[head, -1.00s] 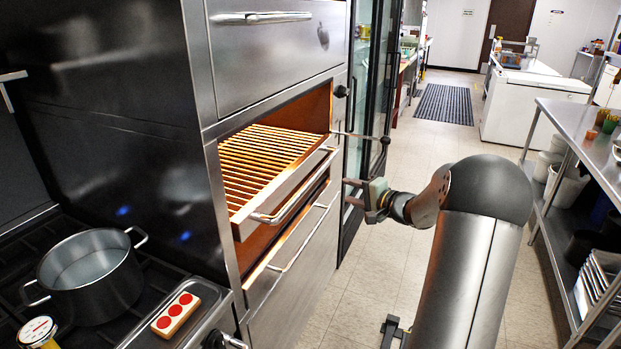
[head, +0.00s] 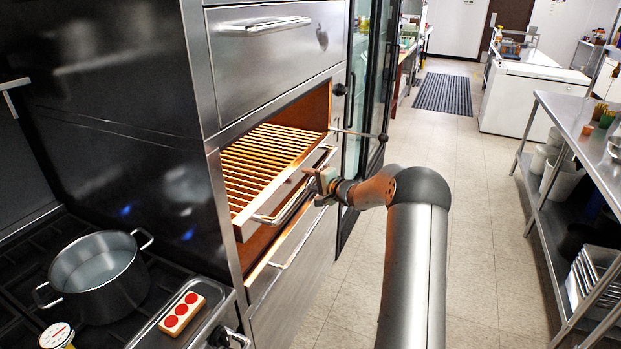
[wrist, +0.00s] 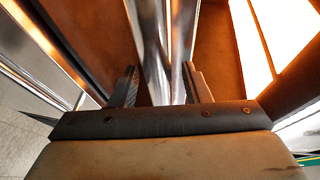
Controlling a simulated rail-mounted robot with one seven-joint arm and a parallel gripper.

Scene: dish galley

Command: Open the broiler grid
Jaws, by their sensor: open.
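The broiler grid (head: 268,160) is a slatted rack in the glowing broiler opening, with a metal front and a bar handle (head: 272,217) along it. It sticks out a little past the opening. My gripper (head: 316,182) is at the right part of the grid's front, close to the handle. In the wrist view my two fingers (wrist: 158,85) are spread apart, with a shiny metal bar between and beyond them. I cannot tell whether the fingers touch the bar.
A lower drawer with its own handle (head: 300,238) is under the grid. A thin rod with a dark knob (head: 384,138) juts out at the right. A pot (head: 98,276) stands on the stove at left. The floor (head: 480,230) to the right is clear.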

